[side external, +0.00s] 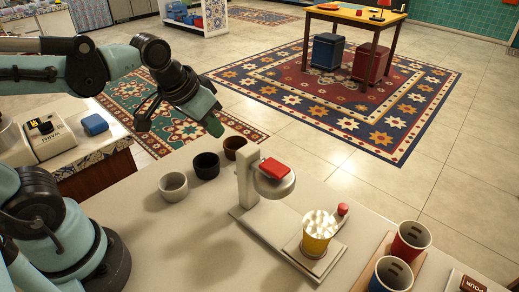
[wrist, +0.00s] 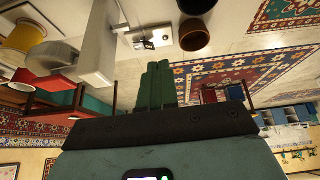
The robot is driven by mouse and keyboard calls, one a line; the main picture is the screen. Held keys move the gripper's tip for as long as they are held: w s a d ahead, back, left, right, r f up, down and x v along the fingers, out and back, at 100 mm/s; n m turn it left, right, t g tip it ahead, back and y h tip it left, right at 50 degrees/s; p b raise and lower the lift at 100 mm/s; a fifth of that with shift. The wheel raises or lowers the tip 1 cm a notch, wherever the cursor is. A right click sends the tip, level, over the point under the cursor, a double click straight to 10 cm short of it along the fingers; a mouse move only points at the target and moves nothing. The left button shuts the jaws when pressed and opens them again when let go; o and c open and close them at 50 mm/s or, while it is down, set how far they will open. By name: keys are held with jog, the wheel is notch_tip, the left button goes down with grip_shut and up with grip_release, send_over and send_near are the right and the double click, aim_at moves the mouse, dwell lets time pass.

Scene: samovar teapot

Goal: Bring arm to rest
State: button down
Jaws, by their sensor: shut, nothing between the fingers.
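My gripper (side external: 213,127) hangs in the air above the counter, over the far side near the small cups. Its green fingers (wrist: 155,68) are together and empty in the wrist view. My arm is bent at the elbow, with the forearm reaching right and down. No object is held.
On the counter (side external: 150,235) stand a grey cup (side external: 173,186), a black cup (side external: 206,166), a brown cup (side external: 235,147), a white dispenser (side external: 247,185) with a red top, and a yellow cup (side external: 317,245) with white contents. Red (side external: 410,240) and blue (side external: 391,274) cups stand right.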

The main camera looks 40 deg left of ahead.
jog(key=shift+s+a+f+t, duration=0.2)
jog(key=shift+s+f+t, duration=0.05)
jog(key=shift+s, duration=0.25)
jog(key=shift+s+a+f+t, duration=0.2)
jog(key=shift+s+t, duration=0.1)
jog(key=shift+s, duration=0.25)
jog(key=shift+s+a+f+t, duration=0.15)
jog(key=shift+s+f+t, duration=0.1)
jog(key=shift+s, duration=0.25)
